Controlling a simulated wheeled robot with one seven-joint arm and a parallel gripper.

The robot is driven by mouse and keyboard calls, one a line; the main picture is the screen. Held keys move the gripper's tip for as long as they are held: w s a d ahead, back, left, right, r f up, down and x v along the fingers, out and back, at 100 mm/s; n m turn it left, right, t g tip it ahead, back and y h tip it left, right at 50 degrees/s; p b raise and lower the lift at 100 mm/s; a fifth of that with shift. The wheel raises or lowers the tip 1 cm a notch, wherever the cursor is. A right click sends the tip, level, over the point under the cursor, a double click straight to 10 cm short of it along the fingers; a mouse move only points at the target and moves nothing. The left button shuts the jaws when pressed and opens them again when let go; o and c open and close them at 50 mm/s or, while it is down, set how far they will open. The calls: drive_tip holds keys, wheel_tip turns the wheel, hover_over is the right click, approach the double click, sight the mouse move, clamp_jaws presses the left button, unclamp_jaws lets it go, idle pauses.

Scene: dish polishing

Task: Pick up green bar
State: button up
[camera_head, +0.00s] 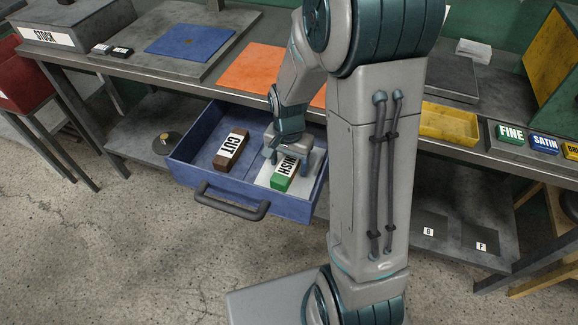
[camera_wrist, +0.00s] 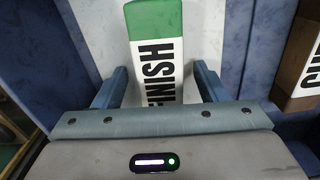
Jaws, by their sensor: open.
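The green bar (camera_head: 284,175) lies in the right part of the open blue drawer, on a white surface, with a white label reading "FINISH" partly hidden by my gripper. In the wrist view the bar (camera_wrist: 153,40) runs up the middle, green at its far end. My gripper (camera_head: 291,158) is down in the drawer at the bar. In the wrist view its two fingers (camera_wrist: 158,80) stand apart, one on each side of the bar, with visible gaps. The gripper is open and holds nothing.
A brown bar (camera_head: 230,150) labelled "CUT" lies in the drawer's left part. The blue drawer (camera_head: 215,184) has walls around both bars and a front handle (camera_head: 232,207). The grey bench (camera_head: 130,75) is above and behind. A yellow tray (camera_head: 449,124) sits on it to the right.

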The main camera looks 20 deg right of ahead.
drive_tip(key=shift+f, duration=0.3)
drive_tip(key=c, duration=1.3)
drive_tip(key=shift+r, duration=0.1)
